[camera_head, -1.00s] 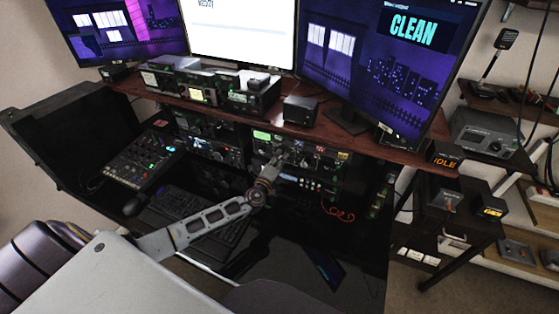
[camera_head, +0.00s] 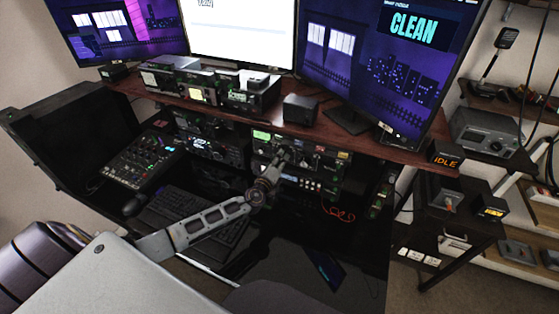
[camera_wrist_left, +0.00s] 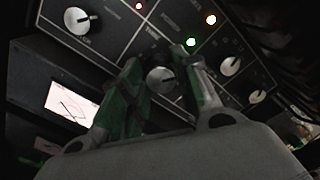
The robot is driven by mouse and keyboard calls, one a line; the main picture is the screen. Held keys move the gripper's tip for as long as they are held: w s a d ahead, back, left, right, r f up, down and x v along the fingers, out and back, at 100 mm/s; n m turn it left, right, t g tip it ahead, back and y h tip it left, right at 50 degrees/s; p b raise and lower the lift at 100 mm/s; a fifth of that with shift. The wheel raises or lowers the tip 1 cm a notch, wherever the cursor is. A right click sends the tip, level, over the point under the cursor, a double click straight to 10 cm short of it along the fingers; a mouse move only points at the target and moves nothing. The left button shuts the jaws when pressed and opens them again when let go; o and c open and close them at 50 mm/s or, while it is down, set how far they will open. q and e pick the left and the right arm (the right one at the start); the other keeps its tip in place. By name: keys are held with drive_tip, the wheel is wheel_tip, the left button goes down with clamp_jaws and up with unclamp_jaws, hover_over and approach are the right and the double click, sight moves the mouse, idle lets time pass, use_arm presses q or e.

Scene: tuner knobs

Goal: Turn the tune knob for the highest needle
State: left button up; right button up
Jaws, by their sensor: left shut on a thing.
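The tune knob (camera_wrist_left: 160,80) sits between my left gripper's fingers in the left wrist view, low in the middle of a dark radio panel (camera_wrist_left: 120,45). My left gripper (camera_wrist_left: 158,84) is shut on it, one finger on each side. In the head view my left gripper (camera_head: 281,158) reaches the front of the radio (camera_head: 318,160) under the shelf, and the knob is hidden there. A lit meter screen with a dark slanted needle line (camera_wrist_left: 72,103) shows left of the fingers. My right gripper is not in view.
Other knobs, such as one at upper left (camera_wrist_left: 77,20) and one at right (camera_wrist_left: 229,66), share the panel with red, green and orange lights. A keyboard (camera_head: 190,212), a mixer (camera_head: 140,163) and the wooden shelf (camera_head: 350,143) surround the arm. A small display reads IDLE (camera_head: 446,161).

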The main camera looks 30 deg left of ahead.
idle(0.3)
use_arm(q)
drive_tip(key=o, duration=1)
drive_tip(key=shift+s, duration=0.1)
drive_tip(key=shift+s+d, duration=0.15)
drive_tip(key=shift+s, duration=2.8)
drive_tip(key=shift+s+d, duration=0.15)
drive_tip(key=shift+s, duration=2.8)
